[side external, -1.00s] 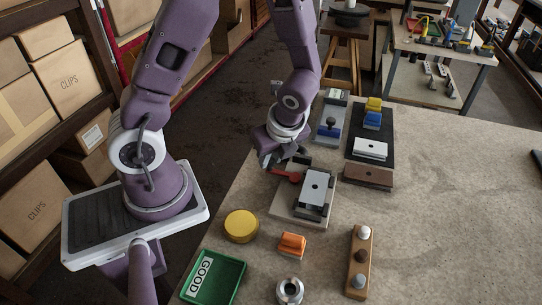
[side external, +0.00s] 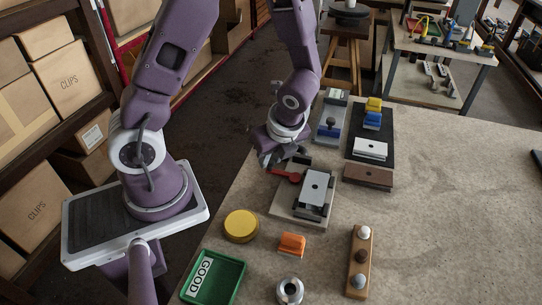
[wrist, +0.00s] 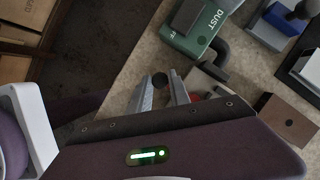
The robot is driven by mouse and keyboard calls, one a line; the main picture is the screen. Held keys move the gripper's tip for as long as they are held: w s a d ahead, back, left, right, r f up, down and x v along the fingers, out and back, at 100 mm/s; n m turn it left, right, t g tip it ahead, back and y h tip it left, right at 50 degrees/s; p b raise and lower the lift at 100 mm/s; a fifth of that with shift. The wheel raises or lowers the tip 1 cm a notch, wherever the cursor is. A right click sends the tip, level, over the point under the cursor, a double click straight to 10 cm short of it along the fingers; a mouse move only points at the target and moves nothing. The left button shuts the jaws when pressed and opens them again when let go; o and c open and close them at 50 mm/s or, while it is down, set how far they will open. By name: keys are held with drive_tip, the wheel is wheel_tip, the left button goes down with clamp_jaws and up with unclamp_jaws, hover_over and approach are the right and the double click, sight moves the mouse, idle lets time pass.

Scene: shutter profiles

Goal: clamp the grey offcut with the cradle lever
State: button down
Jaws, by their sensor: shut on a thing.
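The grey offcut (side external: 315,185) is a light flat block with a dark hole, lying in the cradle (side external: 284,209) on its pale base plate. The red cradle lever (side external: 288,175) is at the left of the offcut. My gripper (side external: 269,166) is low at the lever's outer left end. In the wrist view my gripper (wrist: 161,88) has its fingers around a dark round knob, which looks like the lever's end. A bit of red lever (wrist: 195,98) shows beside the right finger. The offcut is mostly hidden there, and contact between lever and offcut cannot be made out.
A brown block (side external: 368,176) and a black tray (side external: 357,145) with a white block stand behind to the right. A yellow disc (side external: 241,225), orange block (side external: 292,244), green GOOD tray (side external: 213,279) and wooden knob rack (side external: 360,262) are in front.

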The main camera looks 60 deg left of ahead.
drive_tip(key=n, duration=0.1)
drive_tip(key=d+n+g, duration=0.1)
drive_tip(key=n, duration=0.1)
drive_tip(key=shift+s+d, duration=0.2)
drive_tip(key=shift+s, duration=0.2)
drive_tip(key=n, duration=0.1)
drive_tip(key=d+n+g, duration=0.1)
drive_tip(key=n, duration=0.1)
drive_tip(key=d+n+h, duration=0.1)
drive_tip(key=shift+s+d+n+g, duration=0.2)
drive_tip(key=shift+s+n+g, duration=0.05)
drive_tip(key=shift+n+g, duration=0.15)
drive_tip(key=d+n, duration=0.1)
drive_tip(key=n, duration=0.1)
drive_tip(key=d+n+g+h, duration=0.1)
drive_tip(key=n, duration=0.1)
drive_tip(key=shift+w+d, duration=0.15)
drive_tip(key=shift+w, duration=0.05)
drive_tip(key=shift+w+d+n+g+h, duration=0.2)
drive_tip(key=shift+d+n+h, duration=0.25)
drive_tip(key=shift+n, duration=0.6)
drive_tip(key=shift+w+d+n+g+h, duration=0.1)
drive_tip(key=shift+w+d+n+h, duration=0.25)
drive_tip(key=shift+n, duration=0.7)
drive_tip(key=shift+d, duration=0.15)
drive_tip(key=c, duration=1.2)
unclamp_jaws()
drive_tip(key=shift+c, duration=0.2)
